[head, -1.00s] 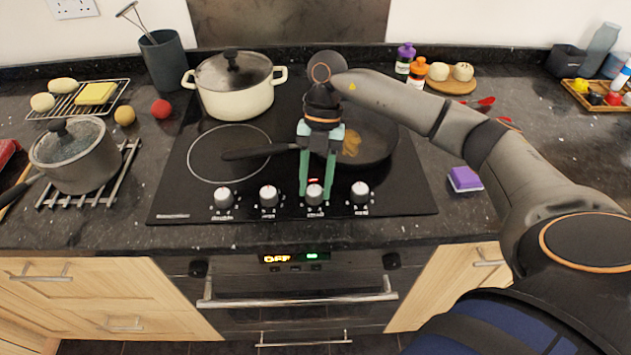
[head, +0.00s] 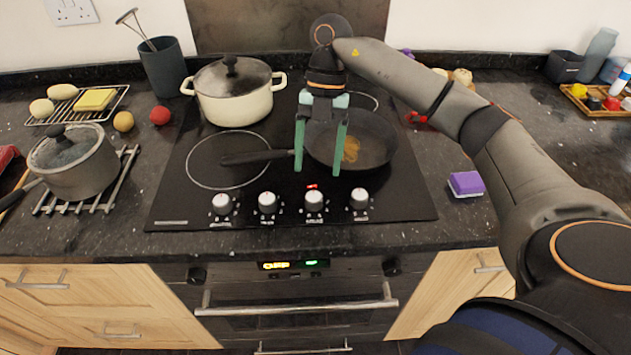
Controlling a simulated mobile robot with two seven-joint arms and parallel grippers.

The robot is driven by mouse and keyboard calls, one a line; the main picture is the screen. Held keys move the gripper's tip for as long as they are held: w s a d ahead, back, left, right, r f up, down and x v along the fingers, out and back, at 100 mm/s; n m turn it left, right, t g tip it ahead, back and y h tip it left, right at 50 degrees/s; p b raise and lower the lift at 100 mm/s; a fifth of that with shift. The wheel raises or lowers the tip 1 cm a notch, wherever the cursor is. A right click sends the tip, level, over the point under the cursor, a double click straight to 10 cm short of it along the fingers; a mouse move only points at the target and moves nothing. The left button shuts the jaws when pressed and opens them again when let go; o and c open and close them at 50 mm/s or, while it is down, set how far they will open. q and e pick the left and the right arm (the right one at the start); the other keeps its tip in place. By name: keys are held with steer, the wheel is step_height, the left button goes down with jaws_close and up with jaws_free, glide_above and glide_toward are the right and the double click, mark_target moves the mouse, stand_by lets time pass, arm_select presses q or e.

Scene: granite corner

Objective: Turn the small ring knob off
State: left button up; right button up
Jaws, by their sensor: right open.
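A row of several silver knobs lines the front of the black glass hob (head: 200,217). The third knob from the left (head: 314,201) has a small red light (head: 312,186) lit just behind it. The labels under the knobs are too small to read, so I cannot tell by label which is the small ring knob. My right gripper (head: 318,172) is open and empty, its green fingers pointing down behind the third knob and apart from it, in front of the frying pan (head: 375,150). My left gripper is not in view.
The frying pan's handle (head: 250,157) reaches left across the front left ring. A cream lidded pot (head: 235,105) stands at the back left. A purple sponge (head: 466,183) lies right of the hob. The oven display (head: 292,265) is lit below the counter edge.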

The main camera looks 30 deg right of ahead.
steer(key=v, duration=0.6)
steer(key=shift+p, duration=0.4)
